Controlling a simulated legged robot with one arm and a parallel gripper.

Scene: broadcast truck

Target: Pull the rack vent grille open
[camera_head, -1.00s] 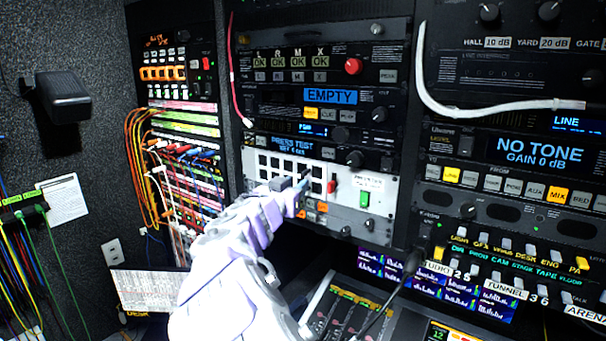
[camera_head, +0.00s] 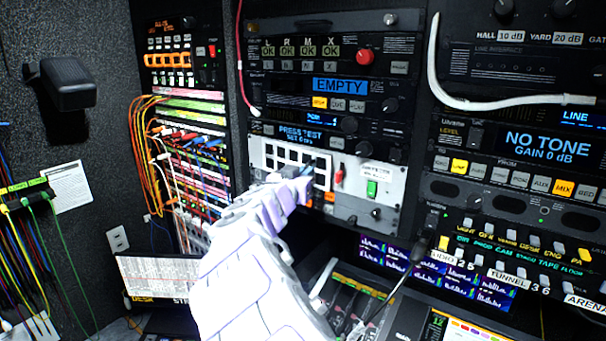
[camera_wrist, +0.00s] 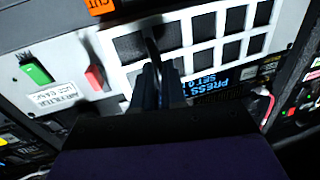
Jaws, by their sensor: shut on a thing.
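The rack vent grille (camera_head: 268,149) is a white frame with rows of dark square openings, set in a light grey rack panel. It also shows, upside down, in the wrist view (camera_wrist: 186,33). My gripper (camera_head: 302,172) is at the grille's lower right part in the head view. In the wrist view my gripper (camera_wrist: 157,78) has its dark fingers together on a thin dark grille handle (camera_wrist: 151,42). My gripper and arm hide the grille's lower part in the head view. I cannot tell whether the grille stands out from the panel.
A red switch (camera_head: 339,175) and a green switch (camera_head: 372,188) sit right of the grille. Rack units with displays and knobs surround the panel. A patch bay with cables (camera_head: 190,150) is at left. A desk with screens (camera_head: 385,255) lies below.

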